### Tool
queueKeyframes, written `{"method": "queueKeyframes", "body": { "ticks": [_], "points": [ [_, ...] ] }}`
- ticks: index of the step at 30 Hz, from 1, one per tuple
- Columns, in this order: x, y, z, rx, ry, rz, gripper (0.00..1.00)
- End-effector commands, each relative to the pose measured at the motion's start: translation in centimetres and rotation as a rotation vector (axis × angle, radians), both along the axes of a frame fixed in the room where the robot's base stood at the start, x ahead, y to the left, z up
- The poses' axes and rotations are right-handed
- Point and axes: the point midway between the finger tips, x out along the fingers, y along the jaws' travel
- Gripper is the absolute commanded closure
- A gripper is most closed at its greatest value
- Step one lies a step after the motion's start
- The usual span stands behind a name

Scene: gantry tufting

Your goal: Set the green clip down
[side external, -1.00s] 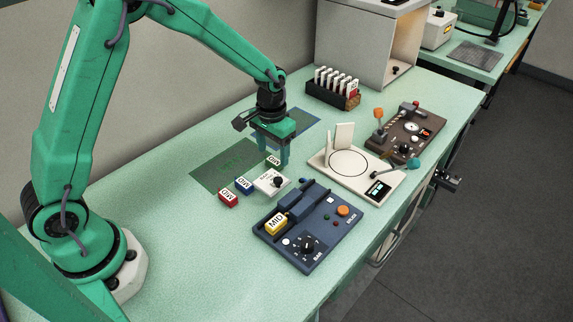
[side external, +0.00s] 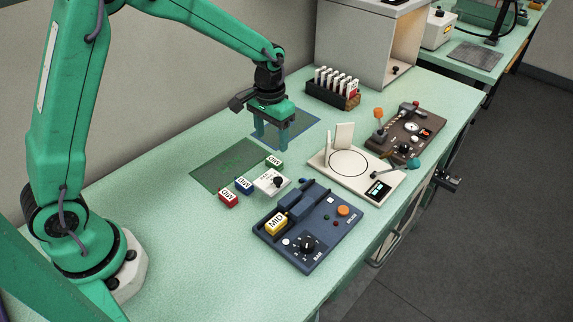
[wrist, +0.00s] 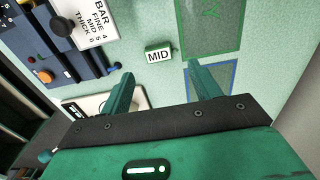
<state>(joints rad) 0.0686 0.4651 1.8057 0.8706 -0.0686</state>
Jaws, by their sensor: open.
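The green clip (side external: 273,161), a small block with a white label, lies on the table beside the green mat (side external: 217,172). It also shows in the wrist view, where the green clip (wrist: 158,55) has a label reading MID. My gripper (side external: 271,144) is open and empty, raised above the table and behind the clip. In the wrist view my gripper's fingers (wrist: 160,71) stand wide apart, and the clip appears beyond them, touching neither.
A blue clip (side external: 244,185) and a red clip (side external: 228,198) lie near a white knob box (side external: 271,182). A blue splice device (side external: 318,237) holds a yellow clip (side external: 276,223). A blue-edged mat (side external: 305,128) lies near the gripper. A white round-platform device (side external: 370,172) stands to the right.

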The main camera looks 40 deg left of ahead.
Motion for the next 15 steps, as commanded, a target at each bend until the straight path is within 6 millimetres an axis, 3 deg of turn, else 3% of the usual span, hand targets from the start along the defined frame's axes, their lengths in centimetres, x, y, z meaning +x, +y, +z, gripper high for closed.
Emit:
{"method": "queueKeyframes", "body": {
  "ticks": [8, 15],
  "points": [
    [-0.6, 0.2, 1.5, -0.001, -0.021, 0.0, 0.38],
    [-2.8, 0.7, 5.5, -0.005, -0.082, 0.0, 0.38]
  ]
}}
